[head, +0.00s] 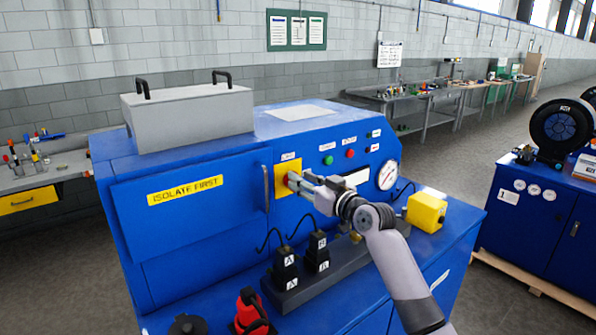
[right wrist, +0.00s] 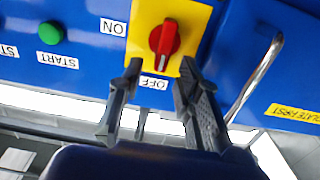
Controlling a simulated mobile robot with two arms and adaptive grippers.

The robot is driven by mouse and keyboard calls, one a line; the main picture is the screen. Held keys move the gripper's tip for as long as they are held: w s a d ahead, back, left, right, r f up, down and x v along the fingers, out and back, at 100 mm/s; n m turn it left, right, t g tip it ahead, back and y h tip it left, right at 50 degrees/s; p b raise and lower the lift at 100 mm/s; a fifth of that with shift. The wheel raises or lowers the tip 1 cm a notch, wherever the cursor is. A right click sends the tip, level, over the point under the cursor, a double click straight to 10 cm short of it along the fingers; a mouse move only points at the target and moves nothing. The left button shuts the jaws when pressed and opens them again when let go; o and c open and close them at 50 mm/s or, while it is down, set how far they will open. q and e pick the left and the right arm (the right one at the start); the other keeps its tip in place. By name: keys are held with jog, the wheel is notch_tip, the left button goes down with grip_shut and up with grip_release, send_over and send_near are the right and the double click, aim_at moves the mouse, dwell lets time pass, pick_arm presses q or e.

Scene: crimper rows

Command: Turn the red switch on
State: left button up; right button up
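The red switch (right wrist: 164,38) is a rotary knob on a yellow plate (right wrist: 143,22) on the blue machine's front. In the right wrist view its handle runs nearly up and down, its lower end towards the OFF label (right wrist: 153,83); the ON label (right wrist: 113,27) is to the left. My right gripper (right wrist: 160,72) is open and empty, its fingertips apart just below the knob in that view. In the head view my right gripper (head: 293,181) is at the yellow plate (head: 280,184) and hides most of the knob. I cannot tell whether it touches. My left gripper is not in view.
A green button (head: 328,160) and a gauge (head: 387,175) sit right of the switch. A door handle (head: 266,188) is left of it. Black plugs (head: 286,268) stand below on a grey bar, and a yellow box (head: 426,210) is at the right.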

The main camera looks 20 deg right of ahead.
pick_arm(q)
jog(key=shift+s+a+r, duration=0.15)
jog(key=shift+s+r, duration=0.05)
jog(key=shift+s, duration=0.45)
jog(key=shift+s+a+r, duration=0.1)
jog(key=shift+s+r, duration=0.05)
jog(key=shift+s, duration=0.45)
pick_arm(e)
jog(key=x, duration=0.2)
jog(key=shift+w+a, duration=0.15)
jog(key=shift+w, duration=0.15)
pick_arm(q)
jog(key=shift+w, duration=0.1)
pick_arm(e)
jog(key=shift+c, duration=0.4)
jog(key=c, duration=0.4)
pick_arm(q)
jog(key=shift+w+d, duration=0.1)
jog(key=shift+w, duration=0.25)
pick_arm(e)
grip_shut()
